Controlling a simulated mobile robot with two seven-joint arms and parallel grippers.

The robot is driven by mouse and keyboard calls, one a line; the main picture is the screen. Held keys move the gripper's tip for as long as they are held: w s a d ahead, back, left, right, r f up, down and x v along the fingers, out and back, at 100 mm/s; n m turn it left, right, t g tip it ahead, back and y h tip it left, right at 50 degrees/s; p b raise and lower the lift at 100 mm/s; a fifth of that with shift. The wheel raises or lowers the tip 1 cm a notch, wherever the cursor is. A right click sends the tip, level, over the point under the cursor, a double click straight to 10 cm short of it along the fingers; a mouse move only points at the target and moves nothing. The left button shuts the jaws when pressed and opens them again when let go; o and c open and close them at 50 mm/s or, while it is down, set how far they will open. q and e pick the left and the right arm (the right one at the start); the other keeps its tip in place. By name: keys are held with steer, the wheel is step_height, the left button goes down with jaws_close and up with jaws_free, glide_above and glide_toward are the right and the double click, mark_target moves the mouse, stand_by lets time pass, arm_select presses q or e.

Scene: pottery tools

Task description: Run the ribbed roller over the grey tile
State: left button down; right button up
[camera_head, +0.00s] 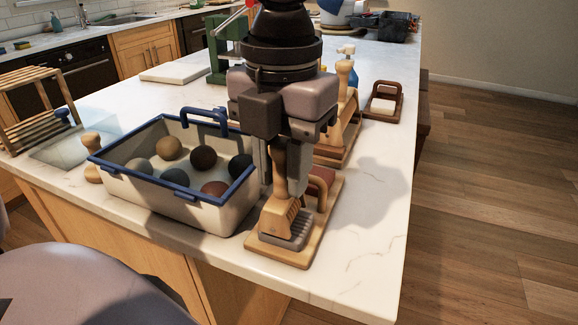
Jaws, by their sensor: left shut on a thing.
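My left gripper (283,170) points down over the near part of the counter, shut on the upright handle of the ribbed roller. The roller (276,216) has a light wooden head with ribs along its lower right side. Its head is at the grey tile (289,242), covering part of it; whether they touch is hard to tell. The tile lies on a wooden board (277,256) near the counter's front edge. A reddish-brown arched piece (322,178) stands at the back of the board, partly hidden by the gripper. My right gripper is not in view.
A cream bin (222,217) with blue rim and several clay balls stands close left of the board. Behind the gripper are a wooden stand (343,135) and a brown-handled holder (384,101). The marble counter (374,215) is clear to the right.

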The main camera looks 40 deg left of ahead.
arm_select(q)
steer(key=shift+s+a+f, duration=0.1)
steer(key=shift+a, duration=0.25)
steer(key=shift+s+a, duration=0.1)
steer(key=shift+a, duration=0.2)
steer(key=shift+d, duration=0.15)
stand_by(0.5)
steer(key=shift+d+b, duration=0.35)
steer(key=shift+d, duration=0.1)
steer(key=shift+w+d, duration=0.15)
steer(key=shift+w, duration=0.05)
steer(key=shift+w+d, duration=0.15)
steer(key=shift+d, duration=0.25)
stand_by(0.3)
